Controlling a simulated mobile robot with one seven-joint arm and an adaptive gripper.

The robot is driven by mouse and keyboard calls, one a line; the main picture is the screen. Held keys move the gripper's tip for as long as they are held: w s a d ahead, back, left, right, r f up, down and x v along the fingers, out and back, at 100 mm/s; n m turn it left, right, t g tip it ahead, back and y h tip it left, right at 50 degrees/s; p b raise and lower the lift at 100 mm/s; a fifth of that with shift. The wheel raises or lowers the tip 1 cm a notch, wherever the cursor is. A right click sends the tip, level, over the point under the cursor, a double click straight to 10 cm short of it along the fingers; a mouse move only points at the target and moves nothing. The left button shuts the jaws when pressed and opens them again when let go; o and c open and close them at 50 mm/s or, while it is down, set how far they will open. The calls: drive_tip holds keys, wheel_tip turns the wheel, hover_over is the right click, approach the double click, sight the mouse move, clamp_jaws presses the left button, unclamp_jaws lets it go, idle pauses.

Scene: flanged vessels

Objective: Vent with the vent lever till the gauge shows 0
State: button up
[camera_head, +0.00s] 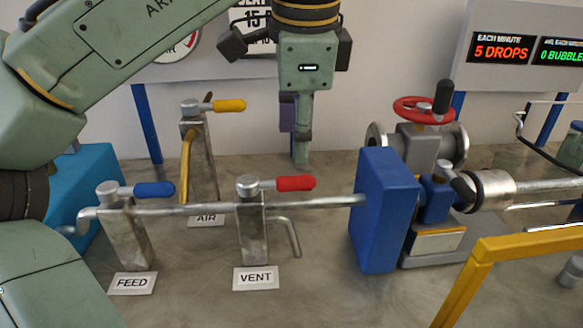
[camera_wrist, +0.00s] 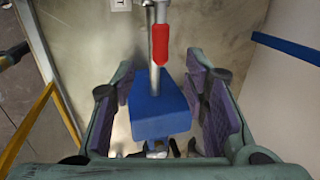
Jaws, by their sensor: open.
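The vent lever (camera_head: 296,184) has a red grip and sits on a metal post behind the VENT label (camera_head: 256,278). It points right, roughly in line with the pipe below it. In the wrist view, the red grip (camera_wrist: 160,45) shows at top centre, beyond the space between my fingers. My gripper (camera_head: 301,155) points down above and behind the lever, apart from it. It also shows in the wrist view (camera_wrist: 165,105), open and empty with purple pads apart. The gauge (camera_head: 181,47) on the back panel is mostly hidden by my arm, so its reading cannot be seen.
The blue FEED lever (camera_head: 154,190) and yellow AIR lever (camera_head: 228,106) stand to the left. A blue block (camera_head: 385,210) and a red handwheel (camera_head: 424,110) are to the right. A yellow rail (camera_head: 520,247) crosses the front right. A display (camera_head: 501,50) reads 5 DROPS.

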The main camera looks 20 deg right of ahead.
sight(296, 178)
drive_tip(key=x, duration=0.9)
drive_tip(key=shift+p, duration=0.35)
drive_tip(key=shift+c, duration=0.2)
clamp_jaws()
